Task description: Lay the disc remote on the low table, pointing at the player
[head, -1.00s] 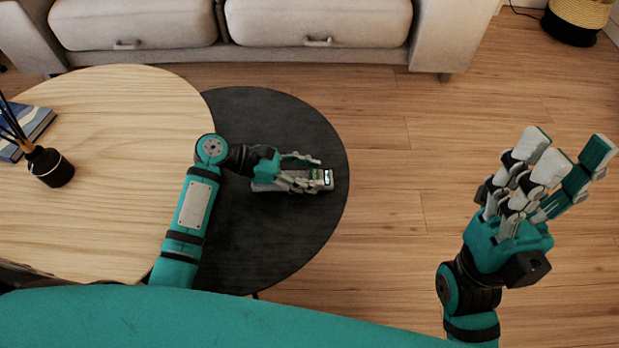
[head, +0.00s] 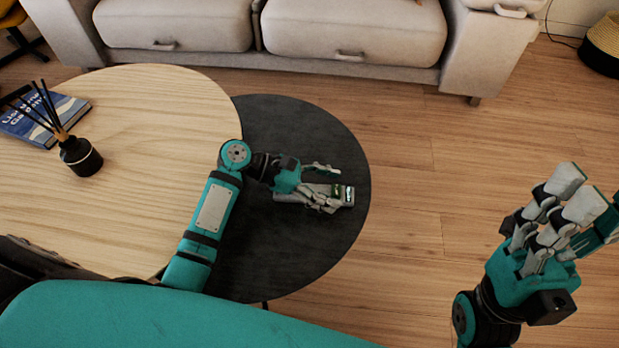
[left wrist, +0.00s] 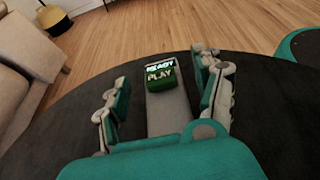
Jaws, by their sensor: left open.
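The disc remote (head: 344,196) is a slim grey bar with a dark-green, lettered end. It lies on the round black low table (head: 290,120), its lettered end pointing right in the head view. In the left wrist view the remote (left wrist: 166,110) points away from the palm, and its green panel reads "READY" and "PLAY". My left gripper (head: 332,185) is open, low over the table, with fingers along both sides of the remote. In the head view the fingers hide part of it. My right gripper (head: 580,205) is open and empty over the floor at right. I cannot make out a player.
A larger pale wooden table (head: 150,120) adjoins the black one at left, with a reed diffuser (head: 82,157) and a blue book (head: 40,118). A beige sofa (head: 350,30) stands behind. A basket (head: 603,45) is at far right. Floor between is clear.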

